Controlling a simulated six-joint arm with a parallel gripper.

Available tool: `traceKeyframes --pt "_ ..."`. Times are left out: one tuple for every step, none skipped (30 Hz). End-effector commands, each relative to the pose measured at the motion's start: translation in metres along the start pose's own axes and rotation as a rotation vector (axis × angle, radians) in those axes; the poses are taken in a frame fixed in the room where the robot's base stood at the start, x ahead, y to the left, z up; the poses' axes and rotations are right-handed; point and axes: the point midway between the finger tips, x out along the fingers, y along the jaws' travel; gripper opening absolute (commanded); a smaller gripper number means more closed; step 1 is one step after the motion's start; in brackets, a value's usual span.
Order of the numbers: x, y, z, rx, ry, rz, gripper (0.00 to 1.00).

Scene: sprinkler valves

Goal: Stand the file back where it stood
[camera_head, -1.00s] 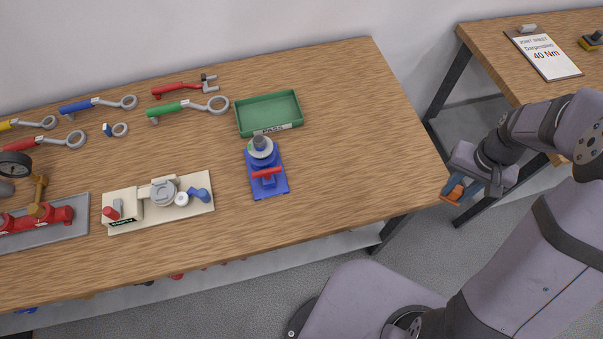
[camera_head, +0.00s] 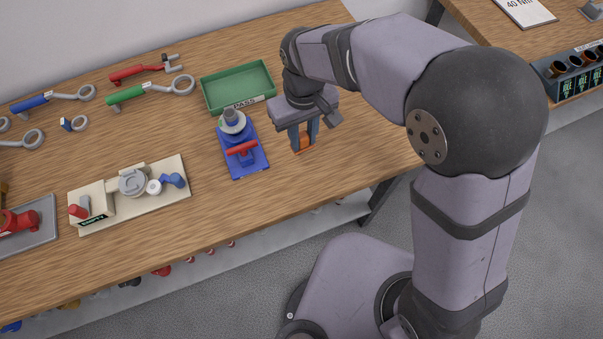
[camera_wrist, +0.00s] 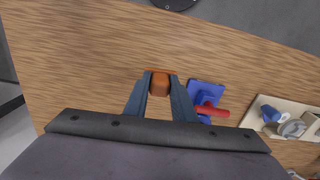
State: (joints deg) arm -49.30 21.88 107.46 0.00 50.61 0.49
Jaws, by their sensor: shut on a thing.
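My gripper (camera_head: 304,132) is above the wooden workbench, right of the blue vise-like fixture, pointing down. It is shut on a small orange-brown block-shaped thing (camera_head: 302,145), which I take to be the file; only one end of it shows clearly. In the wrist view this orange-brown end (camera_wrist: 160,86) sits between the two dark blue-grey fingers. Whether it touches the bench is hard to tell.
A blue fixture with a red handle (camera_head: 242,151) stands left of my gripper, and a green PASS tray (camera_head: 238,84) lies behind. A cream valve board (camera_head: 110,215) is farther left. A dark rack (camera_head: 563,82) stands on the right bench. Bench to the gripper's right is clear.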

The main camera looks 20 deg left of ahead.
Motion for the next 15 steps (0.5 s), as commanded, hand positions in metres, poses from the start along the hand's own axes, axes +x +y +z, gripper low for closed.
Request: traceKeyframes --pt "-0.002 -0.011 -0.001 -0.022 0.002 0.000 0.02" --pt "-0.004 -0.015 -0.001 -0.031 0.003 0.000 0.02" --pt "-0.010 -0.019 -0.002 -0.029 0.006 0.000 0.02" --pt "-0.015 -0.017 0.001 -0.012 0.005 0.000 0.02" --pt "-0.017 -0.016 0.004 0.000 0.003 0.000 0.02" --pt "-0.017 -0.015 0.008 0.013 0.002 0.000 0.02" --pt "-0.018 -0.015 0.010 0.022 0.002 0.000 0.02" --pt "-0.018 -0.015 0.013 0.029 0.001 0.000 0.02" --pt "-0.017 -0.015 0.016 0.035 0.000 0.000 0.02" --pt "-0.017 -0.015 0.017 0.040 0.001 0.000 0.02" --pt "-0.017 -0.015 0.019 0.045 0.002 0.000 0.02" --pt "-0.017 -0.014 0.021 0.051 0.002 0.000 0.02" --pt "-0.017 -0.014 0.021 0.055 0.002 0.000 0.02" --pt "-0.017 -0.014 0.022 0.059 0.002 0.000 0.02" --pt "-0.017 -0.014 0.022 0.063 0.002 0.000 0.02"
